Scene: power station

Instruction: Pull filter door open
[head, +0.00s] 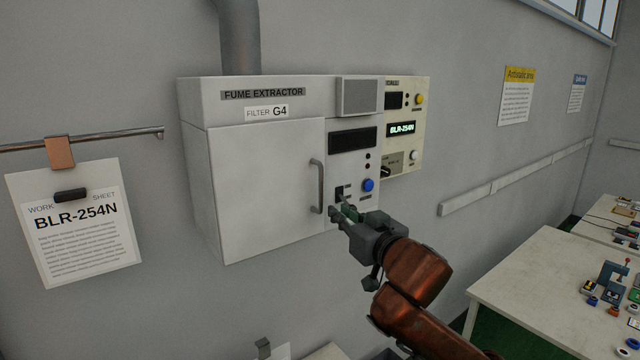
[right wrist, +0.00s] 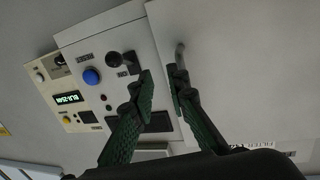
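The filter door (head: 265,190) is the large pale front panel of the fume extractor (head: 205,100), below the "FILTER G4" label. It looks closed, flush with the cabinet. Its grey vertical handle (head: 318,187) is on the door's right edge. My right gripper (head: 345,213) is in front of the control panel, just right of the handle's lower end. In the right wrist view the fingers (right wrist: 158,80) are apart with nothing between them. The handle (right wrist: 180,55) shows beyond the right finger, which hides part of it; I cannot tell whether they touch. My left gripper is out of view.
Beside the handle, the control panel carries a black switch (head: 340,193) and a blue button (head: 368,185), close to my right gripper. A "BLR-254N" sheet (head: 75,225) hangs at left. A white table (head: 540,300) with small parts stands at right.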

